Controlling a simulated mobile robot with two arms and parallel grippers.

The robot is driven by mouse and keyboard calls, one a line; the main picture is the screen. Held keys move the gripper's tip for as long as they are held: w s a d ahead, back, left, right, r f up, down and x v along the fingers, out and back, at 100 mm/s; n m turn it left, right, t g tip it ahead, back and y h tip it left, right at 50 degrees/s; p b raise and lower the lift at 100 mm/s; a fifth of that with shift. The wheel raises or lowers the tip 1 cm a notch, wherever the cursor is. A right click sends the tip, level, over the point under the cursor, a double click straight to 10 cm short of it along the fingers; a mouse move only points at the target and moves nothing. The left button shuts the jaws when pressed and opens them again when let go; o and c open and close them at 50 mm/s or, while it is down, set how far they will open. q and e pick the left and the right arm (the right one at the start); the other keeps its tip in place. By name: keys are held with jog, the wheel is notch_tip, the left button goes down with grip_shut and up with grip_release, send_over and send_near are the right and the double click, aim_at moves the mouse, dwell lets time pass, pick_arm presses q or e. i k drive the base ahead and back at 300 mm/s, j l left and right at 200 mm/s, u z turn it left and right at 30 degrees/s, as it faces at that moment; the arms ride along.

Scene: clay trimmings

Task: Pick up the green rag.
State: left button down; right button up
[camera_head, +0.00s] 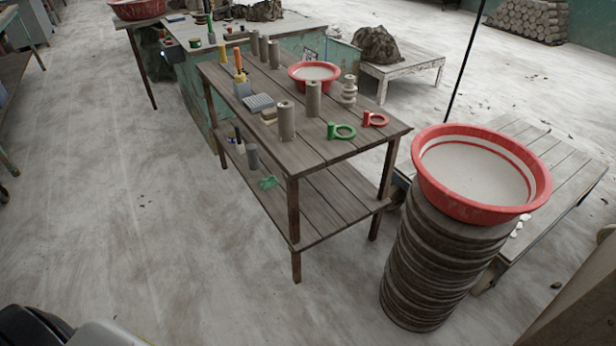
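A small crumpled green thing that looks like the rag (268,183) lies on the lower shelf (318,205) of the wooden table, close to its left edge. A grey cylinder (252,157) stands just behind it on the same shelf. The rag looks uncovered from this side, but it is small in the view. Neither of my grippers shows in the head view.
The table's top (330,148) overhangs the shelf and carries clay cylinders, tools, a small red basin (314,72) and green and red ring-shaped tools. A large red basin (481,174) sits on stacked discs (425,262) at right. The floor (150,210) left of the table is clear.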

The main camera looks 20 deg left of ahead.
aim_at(267, 184)
jog(key=i+j+z, duration=0.15)
jog(key=j+z, duration=0.2)
jog(key=j, duration=0.45)
jog(key=i+j+z, duration=0.1)
jog(key=j+z, duration=0.25)
jog(key=j, duration=0.45)
jog(key=j+z, duration=0.35)
jog(key=j, duration=0.45)
